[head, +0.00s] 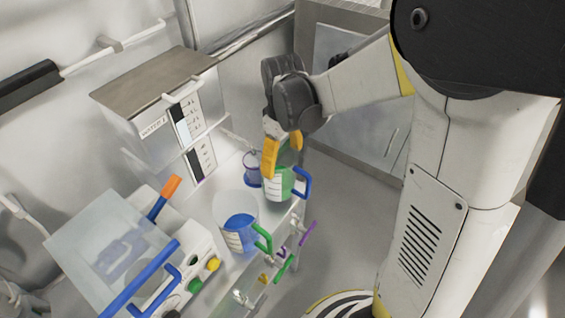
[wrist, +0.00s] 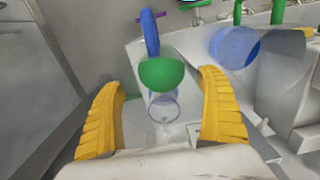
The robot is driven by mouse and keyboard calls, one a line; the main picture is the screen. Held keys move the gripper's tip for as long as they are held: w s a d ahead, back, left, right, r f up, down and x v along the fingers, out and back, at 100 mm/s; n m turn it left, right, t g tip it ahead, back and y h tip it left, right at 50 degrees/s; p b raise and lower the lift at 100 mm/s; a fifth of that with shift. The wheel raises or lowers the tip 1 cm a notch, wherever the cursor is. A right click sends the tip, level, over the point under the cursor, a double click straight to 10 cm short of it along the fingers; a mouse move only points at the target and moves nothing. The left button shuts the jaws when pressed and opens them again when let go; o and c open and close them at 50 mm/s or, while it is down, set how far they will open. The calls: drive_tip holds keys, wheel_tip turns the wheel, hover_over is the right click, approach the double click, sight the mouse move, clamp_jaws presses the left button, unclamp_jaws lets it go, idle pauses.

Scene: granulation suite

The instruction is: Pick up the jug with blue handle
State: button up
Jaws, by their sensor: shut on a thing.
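The jug with blue handle (head: 279,184) is clear with green contents, and its handle is on the right side in the head view. In the wrist view the jug (wrist: 162,74) is between the yellow fingers, with its blue handle toward the top. My gripper (head: 283,152) comes down from above and is shut on this jug; in the wrist view my gripper (wrist: 163,84) has a finger on each side of it. The clear wall is hard to make out. I cannot tell whether the jug's base touches the counter.
A jug with blue contents and a green handle (head: 238,226) stands close by, front left. A smaller clear vessel (head: 252,169) is just behind. Coloured valve handles (head: 285,268) line the counter's front edge. A grey-topped white unit (head: 160,110) stands at the back left. Floor is free at right.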

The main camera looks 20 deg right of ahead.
drive_tip(key=s+d+r+p, duration=0.3)
drive_tip(key=s+d+r, duration=0.4)
drive_tip(key=d+r, duration=0.1)
drive_tip(key=shift+s+d+p, duration=0.35)
drive_tip(key=shift+d+p, duration=0.05)
drive_tip(key=shift+d, duration=0.05)
idle(1.1)
